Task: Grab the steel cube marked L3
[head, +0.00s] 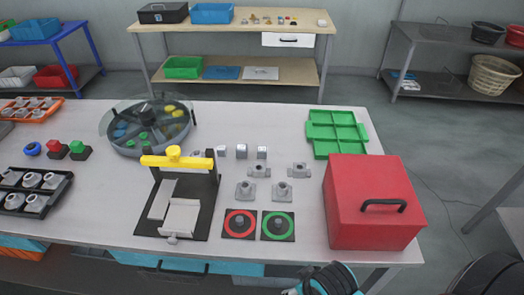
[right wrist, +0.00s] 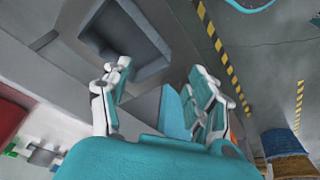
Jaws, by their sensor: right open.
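Several small steel cubes stand in a row on the white table, behind the grey metal brackets: one at the left (head: 222,151), one in the middle (head: 241,151) and one at the right (head: 262,152). Their markings are too small to read, so I cannot tell which is L3. My right gripper (right wrist: 160,88) is open in the right wrist view, with nothing between its fingers, and is far from the cubes. Only a teal and black part of my right arm shows at the bottom edge of the head view. My left gripper is not in view.
A yellow-topped black fixture (head: 178,161) stands left of the cubes. A round tank (head: 128,148) is behind it. A red box (head: 373,225) with a handle stands at right, a green tray (head: 336,150) behind it. Grey brackets (head: 245,191) and ringed pads (head: 240,232) lie in front.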

